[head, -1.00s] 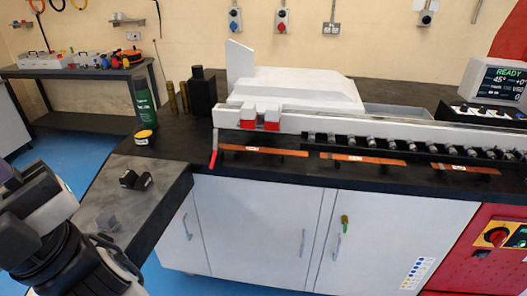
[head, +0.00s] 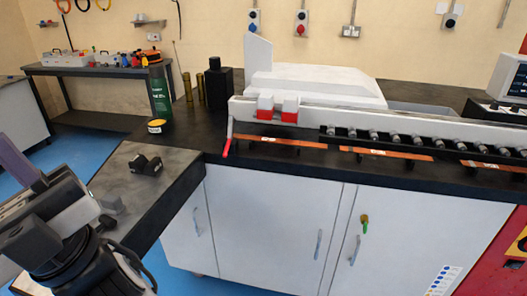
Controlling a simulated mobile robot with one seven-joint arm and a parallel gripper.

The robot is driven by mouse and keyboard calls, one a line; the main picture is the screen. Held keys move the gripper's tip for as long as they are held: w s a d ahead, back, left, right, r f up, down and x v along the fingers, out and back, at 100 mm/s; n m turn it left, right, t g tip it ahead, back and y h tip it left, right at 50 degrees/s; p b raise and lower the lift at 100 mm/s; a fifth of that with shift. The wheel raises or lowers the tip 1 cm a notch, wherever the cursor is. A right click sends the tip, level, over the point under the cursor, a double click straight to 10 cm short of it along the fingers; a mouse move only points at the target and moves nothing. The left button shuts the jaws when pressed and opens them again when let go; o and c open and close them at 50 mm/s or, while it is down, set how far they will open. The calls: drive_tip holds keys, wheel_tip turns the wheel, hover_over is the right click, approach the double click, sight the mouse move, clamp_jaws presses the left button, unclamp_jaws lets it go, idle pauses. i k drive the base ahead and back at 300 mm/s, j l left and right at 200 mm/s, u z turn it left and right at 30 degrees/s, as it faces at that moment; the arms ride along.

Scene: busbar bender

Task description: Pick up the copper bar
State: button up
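Three flat copper bars lie in a row along the front of the black bench, below the white machine's rail. The left copper bar (head: 280,142) is near the red-tipped lever. The middle copper bar (head: 388,154) is to its right, and the right copper bar (head: 492,165) is near the right edge of the picture. Each seems to rest on small dark supports and bears a small pale label. Part of my arm shows at the lower left, well apart from the bars. I cannot make out gripper fingers on it.
The white machine (head: 315,85) with a roller rail (head: 430,140) stands just behind the bars. A red-tipped lever (head: 227,147) hangs at its left end. A green bottle (head: 159,92), a yellow-topped tin (head: 157,127) and a black block (head: 145,164) stand left.

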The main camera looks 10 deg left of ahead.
sight(279, 141)
drive_tip(key=i+l+u, duration=0.15)
drive_tip(key=i+l, duration=0.15)
drive_tip(key=i+l+u, duration=0.1)
drive_tip(key=i+l, duration=0.2)
drive_tip(key=i+l+u, duration=0.15)
drive_tip(key=l, duration=0.3)
drive_tip(key=i+l+u, duration=0.1)
drive_tip(key=i+l, duration=0.25)
drive_tip(key=i+l+u, duration=0.15)
drive_tip(key=i+l, duration=0.35)
drive_tip(key=i, duration=0.15)
